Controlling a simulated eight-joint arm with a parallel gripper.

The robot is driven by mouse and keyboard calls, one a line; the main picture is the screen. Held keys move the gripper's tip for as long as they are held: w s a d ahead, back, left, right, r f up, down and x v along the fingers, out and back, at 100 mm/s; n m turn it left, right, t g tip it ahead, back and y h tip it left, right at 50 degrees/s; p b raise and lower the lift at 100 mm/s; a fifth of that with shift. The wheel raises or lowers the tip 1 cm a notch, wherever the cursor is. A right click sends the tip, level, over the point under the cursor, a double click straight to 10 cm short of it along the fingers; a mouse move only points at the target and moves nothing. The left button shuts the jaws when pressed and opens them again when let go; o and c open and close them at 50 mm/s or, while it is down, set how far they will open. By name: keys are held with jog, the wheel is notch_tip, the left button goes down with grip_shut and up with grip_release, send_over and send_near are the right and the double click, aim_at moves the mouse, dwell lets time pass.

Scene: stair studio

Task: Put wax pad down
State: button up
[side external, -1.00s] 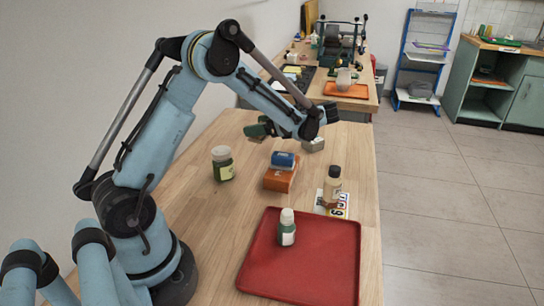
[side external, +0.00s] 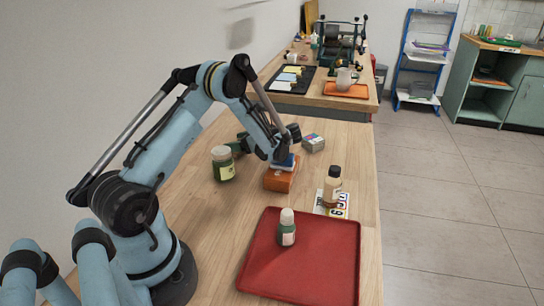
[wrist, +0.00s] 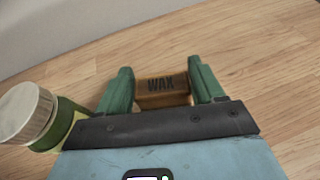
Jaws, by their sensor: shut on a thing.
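The wax pad (wrist: 162,93) is a small brown block with WAX printed on it. In the wrist view it sits between the two green fingers of my gripper (wrist: 160,88), which is shut on it. In the side view my gripper (side external: 238,147) is low over the far left part of the wooden table (side external: 215,235), pointing toward the wall. The pad cannot be made out there. I cannot tell whether it touches the table.
A green jar with a pale lid (side external: 222,164) stands close beside my gripper and also shows in the wrist view (wrist: 35,115). An orange block (side external: 280,181), small box (side external: 313,143), brown bottle (side external: 332,186) and red tray (side external: 300,270) holding a bottle (side external: 287,228) are nearby.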

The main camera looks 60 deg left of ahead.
jog(key=shift+f, duration=0.25)
jog(key=o, duration=1)
jog(key=shift+o, duration=0.2)
